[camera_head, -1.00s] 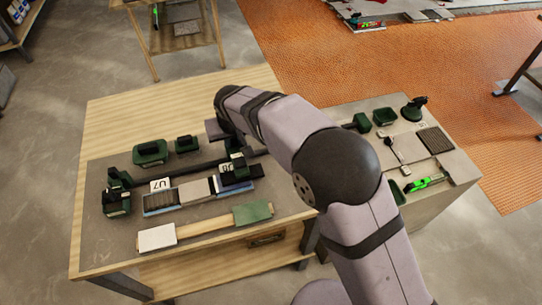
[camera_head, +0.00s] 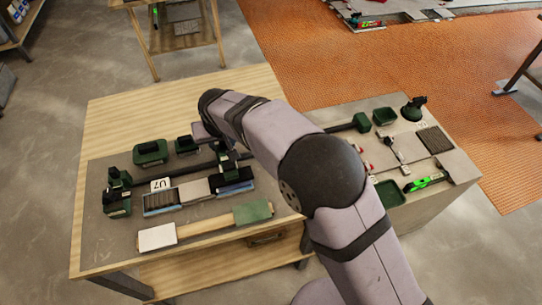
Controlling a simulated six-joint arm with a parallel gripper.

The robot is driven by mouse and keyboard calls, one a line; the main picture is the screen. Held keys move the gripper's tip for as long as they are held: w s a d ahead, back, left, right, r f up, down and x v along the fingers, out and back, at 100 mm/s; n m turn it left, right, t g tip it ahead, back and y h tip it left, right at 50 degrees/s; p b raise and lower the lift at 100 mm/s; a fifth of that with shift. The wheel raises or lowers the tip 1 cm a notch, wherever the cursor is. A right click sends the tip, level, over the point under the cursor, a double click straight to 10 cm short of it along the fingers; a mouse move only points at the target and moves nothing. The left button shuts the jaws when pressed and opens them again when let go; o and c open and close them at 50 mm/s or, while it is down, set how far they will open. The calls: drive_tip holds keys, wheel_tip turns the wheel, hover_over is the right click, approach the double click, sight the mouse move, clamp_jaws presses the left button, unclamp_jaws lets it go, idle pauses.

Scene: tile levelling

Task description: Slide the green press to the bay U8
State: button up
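The green press (camera_head: 229,161) appears to be the dark green block on the dark rail, partly hidden by my arm; its exact outline is hard to tell. In front of it is a row of blocks with blue edges: a ribbed grey one, a pale one and a black one (camera_head: 236,182). A white label reading U7 (camera_head: 161,184) stands upright behind the left of the row. I cannot make out a U8 label. My gripper (camera_head: 211,143) is just behind and left of the press, at the rail. Its fingers are too hidden to tell their state or any contact.
The dark rail (camera_head: 188,169) runs from a green fitting (camera_head: 118,178) at left toward a green block (camera_head: 362,122) at right. Two green bins (camera_head: 150,152) (camera_head: 186,145) stand behind it. A wooden bar (camera_head: 207,225) with white and green ends lies in front.

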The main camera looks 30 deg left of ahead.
drive_tip(key=shift+r, duration=0.1)
wheel_tip(320, 180, up, 7)
drive_tip(key=p, duration=0.5)
idle(0.6)
drive_tip(key=w+d+r+m+h, duration=0.15)
drive_tip(key=w+d, duration=0.25)
drive_tip(key=d, duration=1)
drive_tip(key=w+d+m+h, duration=0.1)
drive_tip(key=w+d+m, duration=0.25)
drive_tip(key=d, duration=1.05)
drive_tip(key=s+d+m+g, duration=0.1)
drive_tip(key=s+d, duration=0.2)
drive_tip(key=d, duration=0.5)
drive_tip(key=s+d+m+g, duration=0.1)
drive_tip(key=s+d, duration=0.1)
drive_tip(key=d, duration=0.5)
drive_tip(key=s+d+f+m+g, duration=0.1)
drive_tip(key=s+d+f+m, duration=0.1)
drive_tip(key=s+d, duration=0.7)
drive_tip(key=shift+s+d+f+h, duration=0.3)
drive_tip(key=shift+s+f+h, duration=0.05)
drive_tip(key=shift+s, duration=0.6)
